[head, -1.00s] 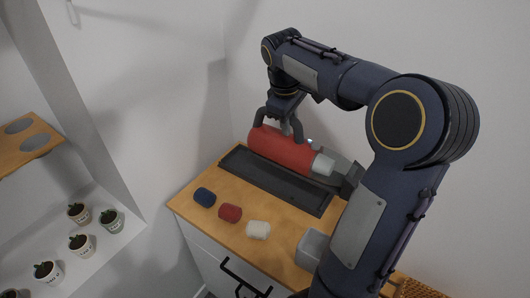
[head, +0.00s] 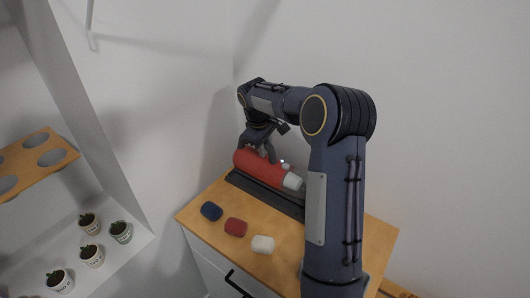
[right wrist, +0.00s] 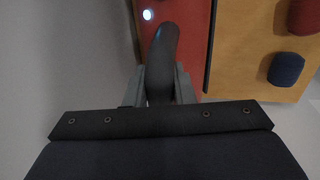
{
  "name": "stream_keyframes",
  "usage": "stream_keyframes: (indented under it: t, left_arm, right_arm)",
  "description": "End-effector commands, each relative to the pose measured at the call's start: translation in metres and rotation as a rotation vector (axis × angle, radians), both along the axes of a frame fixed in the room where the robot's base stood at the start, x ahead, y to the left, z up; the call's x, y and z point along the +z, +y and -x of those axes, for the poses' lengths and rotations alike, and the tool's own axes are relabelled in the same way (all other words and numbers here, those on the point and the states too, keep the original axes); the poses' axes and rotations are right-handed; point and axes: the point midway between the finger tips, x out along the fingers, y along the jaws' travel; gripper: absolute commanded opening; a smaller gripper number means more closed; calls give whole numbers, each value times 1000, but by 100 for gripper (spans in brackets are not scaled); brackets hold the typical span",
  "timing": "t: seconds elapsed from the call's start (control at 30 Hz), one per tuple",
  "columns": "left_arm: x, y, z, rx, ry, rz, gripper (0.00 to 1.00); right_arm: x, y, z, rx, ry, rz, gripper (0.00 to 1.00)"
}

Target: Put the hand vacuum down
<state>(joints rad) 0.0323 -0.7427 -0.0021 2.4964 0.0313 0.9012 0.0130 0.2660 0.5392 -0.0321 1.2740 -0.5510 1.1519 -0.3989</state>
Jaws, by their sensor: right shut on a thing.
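The hand vacuum (head: 262,169) has a red body and a pale grey nose. It lies along the dark tray (head: 297,207) at the back of the wooden cabinet top, and I cannot tell whether it touches the tray. My right gripper (head: 258,150) is above it, shut on its dark handle. In the right wrist view the handle (right wrist: 164,50) is between the fingers (right wrist: 160,84), with the red body (right wrist: 183,18) beyond and a small light on it. My left gripper is not in view.
A blue (head: 211,211), a red (head: 236,227) and a white (head: 263,245) small rounded item lie in front of the tray on the wooden top (head: 200,224). White walls stand close behind and to the left. Several potted plants (head: 91,255) are on a low white ledge at left.

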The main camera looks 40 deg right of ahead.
Motion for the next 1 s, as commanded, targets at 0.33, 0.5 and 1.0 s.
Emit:
stream_keyframes:
  t: [0.33, 0.5, 1.0]
  left_arm:
    - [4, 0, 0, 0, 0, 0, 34]
    - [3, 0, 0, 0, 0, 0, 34]
    - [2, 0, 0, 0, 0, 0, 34]
  right_arm:
    - [-27, -1, 0, 0, -4, 2, 0]
    - [-28, 0, 0, 1, -3, 1, 0]
    - [-31, 0, 1, 1, 1, -1, 44]
